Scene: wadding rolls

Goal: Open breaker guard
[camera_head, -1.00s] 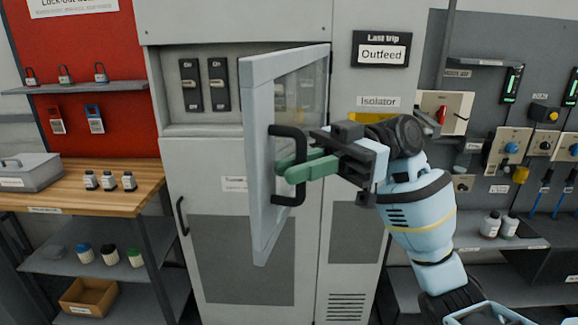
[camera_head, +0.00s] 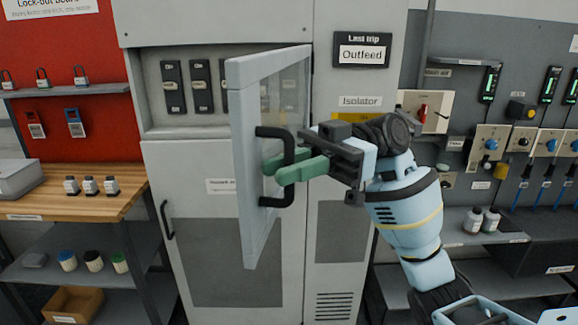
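The breaker guard (camera_head: 247,155) is a pale framed door with a clear pane. It stands swung out from the grey cabinet, its far edge at the right side of the breaker recess. Its black handle (camera_head: 287,185) faces right. My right gripper (camera_head: 284,170) has green fingers at the handle, one on each side of the bar; the small gap makes full contact hard to judge. Several black breakers (camera_head: 201,86) show in the recess to the left, and the guard covers part of the row. My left gripper is not in view.
A lower cabinet door with a black handle (camera_head: 167,220) is below the recess.

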